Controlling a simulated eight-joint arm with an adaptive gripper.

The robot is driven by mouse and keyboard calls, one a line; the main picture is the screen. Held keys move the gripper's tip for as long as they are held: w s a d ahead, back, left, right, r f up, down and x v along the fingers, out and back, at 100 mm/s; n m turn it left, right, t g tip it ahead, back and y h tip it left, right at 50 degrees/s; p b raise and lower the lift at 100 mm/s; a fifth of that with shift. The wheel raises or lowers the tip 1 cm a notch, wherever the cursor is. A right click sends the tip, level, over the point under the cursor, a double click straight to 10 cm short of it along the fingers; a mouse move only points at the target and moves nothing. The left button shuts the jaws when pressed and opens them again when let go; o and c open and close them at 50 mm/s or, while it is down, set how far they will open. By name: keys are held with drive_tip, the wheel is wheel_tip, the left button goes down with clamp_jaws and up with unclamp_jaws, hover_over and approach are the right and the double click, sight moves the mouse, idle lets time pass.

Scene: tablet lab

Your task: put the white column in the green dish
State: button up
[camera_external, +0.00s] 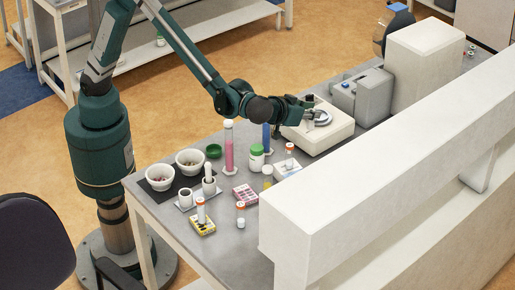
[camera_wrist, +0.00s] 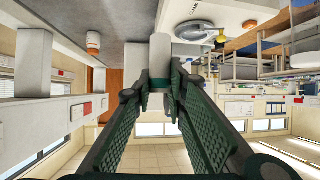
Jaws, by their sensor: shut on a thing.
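My gripper (camera_external: 312,112) is at the end of the outstretched arm, above the bench beside the pale balance. In the wrist view its two dark green fingers (camera_wrist: 160,86) close on a white column (camera_wrist: 160,60), which extends past the fingertips and shows between them. I cannot make out the column clearly in the external view. The green dish (camera_external: 213,151) is a small round dish on the bench, to the left of my gripper and behind the white bowls. It looks empty and is apart from the gripper.
The balance (camera_external: 325,130) is under my gripper. A green-lidded jar (camera_external: 256,157), white bowls (camera_external: 160,178) and orange-capped vials (camera_external: 201,211) crowd the bench. A white shelf (camera_external: 380,145) lines the right side.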

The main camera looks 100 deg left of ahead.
drive_tip(key=s+r+m+t+h+b, duration=0.1)
drive_tip(key=s+r+b, duration=0.1)
drive_tip(key=s, duration=1.4)
drive_tip(key=m+t+h+b, duration=0.1)
drive_tip(key=m+h+b, duration=0.1)
drive_tip(key=b, duration=0.1)
hover_over(214, 151)
drive_tip(key=d, duration=0.1)
wheel_tip(214, 151, down, 9)
drive_tip(key=shift+f, duration=0.15)
drive_tip(key=shift+w, duration=0.1)
drive_tip(key=shift+f, duration=0.15)
drive_tip(key=shift+f+b, duration=1.15)
drive_tip(key=shift+f, duration=1.6)
drive_tip(key=shift+f, duration=0.15)
drive_tip(key=shift+f+b, duration=0.7)
drive_tip(key=shift+f, duration=1.25)
